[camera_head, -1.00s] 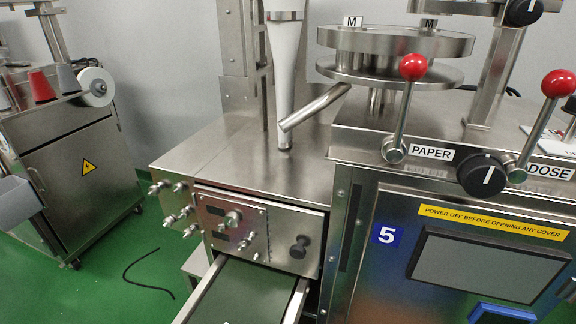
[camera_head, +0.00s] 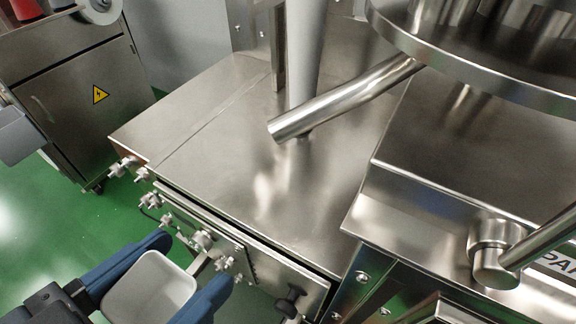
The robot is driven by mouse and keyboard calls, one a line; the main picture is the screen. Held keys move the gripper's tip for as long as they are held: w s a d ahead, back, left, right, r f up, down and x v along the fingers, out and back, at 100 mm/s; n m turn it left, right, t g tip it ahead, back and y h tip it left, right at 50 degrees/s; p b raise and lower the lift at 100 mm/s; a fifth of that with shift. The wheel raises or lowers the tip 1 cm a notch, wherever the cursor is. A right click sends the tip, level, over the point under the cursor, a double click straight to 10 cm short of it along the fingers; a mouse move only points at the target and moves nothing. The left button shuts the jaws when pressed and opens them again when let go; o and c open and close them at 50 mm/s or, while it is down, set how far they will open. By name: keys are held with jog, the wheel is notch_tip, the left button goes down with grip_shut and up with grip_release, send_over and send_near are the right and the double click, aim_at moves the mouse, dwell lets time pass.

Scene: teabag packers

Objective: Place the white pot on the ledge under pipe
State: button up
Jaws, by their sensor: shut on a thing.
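The white pot (camera_head: 150,287) is at the lower left, a square-rimmed, open-topped container that looks empty. My gripper (camera_head: 180,275) is shut on it, with one blue finger on each side. The pot is in front of the machine's knobbed front panel, lower in the picture than the steel ledge (camera_head: 225,165). The slanted steel pipe (camera_head: 345,100) comes down from the right, its open lower end above the ledge. The ledge's top is bare below the pipe's mouth. The pot's lower part is hidden.
Knobs (camera_head: 203,239) stick out from the front panel close to the gripper. A white vertical tube (camera_head: 305,60) stands behind the pipe. A round steel disc (camera_head: 480,75) overhangs at the upper right. A lever hub (camera_head: 494,255) is at the right. Green floor lies at the left.

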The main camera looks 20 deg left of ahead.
jog(key=w, duration=0.5)
jog(key=w+d+p, duration=0.1)
jog(key=w, duration=0.5)
jog(key=w+d, duration=0.1)
jog(key=w, duration=0.4)
jog(key=shift+w+d+p, duration=0.2)
jog(key=shift+w+p, duration=0.1)
jog(key=shift+w, duration=0.05)
jog(key=shift+f, duration=1.75)
jog(key=shift+f, duration=0.15)
jog(key=o, duration=1)
jog(key=shift+o, duration=0.2)
jog(key=shift+r, duration=0.2)
jog(key=v, duration=1.2)
jog(key=shift+f, duration=0.1)
